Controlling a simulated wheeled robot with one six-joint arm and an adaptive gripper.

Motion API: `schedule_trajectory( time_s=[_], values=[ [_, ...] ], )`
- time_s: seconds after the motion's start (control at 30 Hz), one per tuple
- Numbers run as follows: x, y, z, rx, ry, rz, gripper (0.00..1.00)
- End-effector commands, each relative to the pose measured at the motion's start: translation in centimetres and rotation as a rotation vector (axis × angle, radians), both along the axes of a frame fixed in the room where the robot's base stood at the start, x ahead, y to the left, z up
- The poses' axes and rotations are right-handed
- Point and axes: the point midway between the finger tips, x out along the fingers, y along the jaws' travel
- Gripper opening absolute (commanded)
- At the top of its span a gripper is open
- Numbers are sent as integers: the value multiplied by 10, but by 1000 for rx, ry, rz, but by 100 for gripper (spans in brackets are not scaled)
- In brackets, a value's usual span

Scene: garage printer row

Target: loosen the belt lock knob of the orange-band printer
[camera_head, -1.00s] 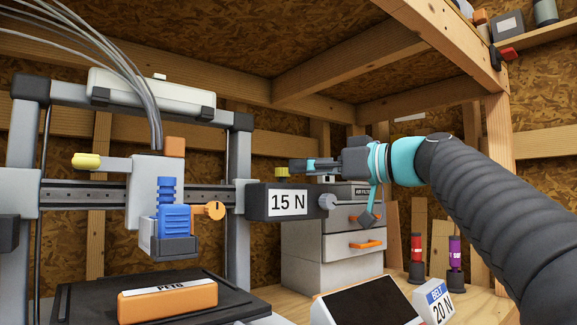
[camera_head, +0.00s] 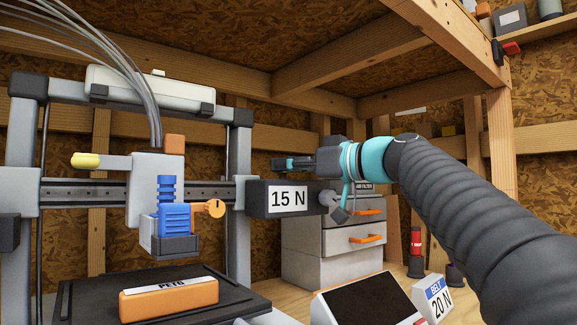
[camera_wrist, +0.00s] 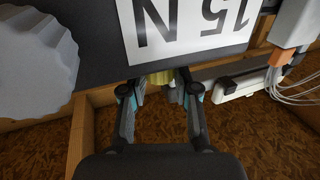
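The printer (camera_head: 235,160) stands at left, with an orange block (camera_head: 174,144) on its print head. A dark tension box (camera_head: 262,197) labelled 15 N sits at the right end of its rail. A grey ribbed knob (camera_head: 328,199) is on the box's right end and shows large in the wrist view (camera_wrist: 35,62). A yellow knob (camera_wrist: 159,78) is behind the box's top edge, partly hidden by it. My gripper (camera_head: 280,163) is just above and behind the box. In the wrist view its fingers (camera_wrist: 158,92) stand apart on either side of the yellow knob, seemingly with gaps.
An orange PETG spool box (camera_head: 170,298) lies on the print bed. A grey drawer cabinet (camera_head: 310,255) stands behind the tension box. A dark screen (camera_head: 365,303) and a BELT 20 N card (camera_head: 434,299) are in front. A red tube (camera_head: 416,245) stands to the right.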

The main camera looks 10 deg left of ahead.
Motion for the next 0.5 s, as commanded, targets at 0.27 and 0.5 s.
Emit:
schedule_trajectory(
  time_s=[0.27,0.5],
  values=[
    [4,0,1,0,4,90,0],
    [5,0,2,0,2,237,0]
  ],
)
